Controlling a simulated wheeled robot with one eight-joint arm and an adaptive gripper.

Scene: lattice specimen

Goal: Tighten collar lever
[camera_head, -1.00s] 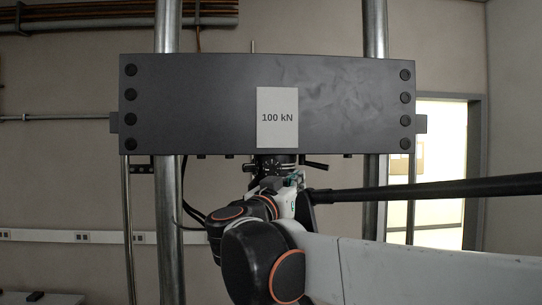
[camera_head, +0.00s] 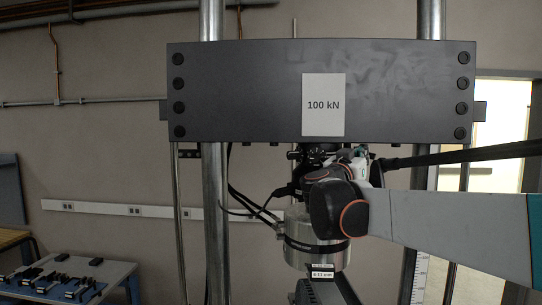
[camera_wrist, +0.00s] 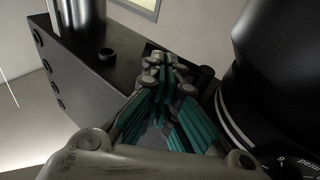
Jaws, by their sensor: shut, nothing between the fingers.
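The dark collar (camera_head: 315,157) sits under the grey crosshead (camera_head: 240,95), in the middle of the head view. My arm hides its right side, and I cannot make out the lever there. My gripper (camera_wrist: 160,62) is shut and empty in the wrist view, with its fingertips together near the crosshead's bolted face. In the head view it is mostly behind my own wrist, just right of the collar. A black round body (camera_wrist: 275,50) with a pale ring and dial marks is close on the right of the wrist view. I cannot tell whether the fingertips touch anything.
A silver load cell (camera_head: 310,240) hangs below the collar, with black cables (camera_head: 255,205) at its left. Steel columns (camera_head: 212,180) stand on both sides. A bench (camera_head: 110,278) with dark tools is at lower left. Open space lies left of the frame.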

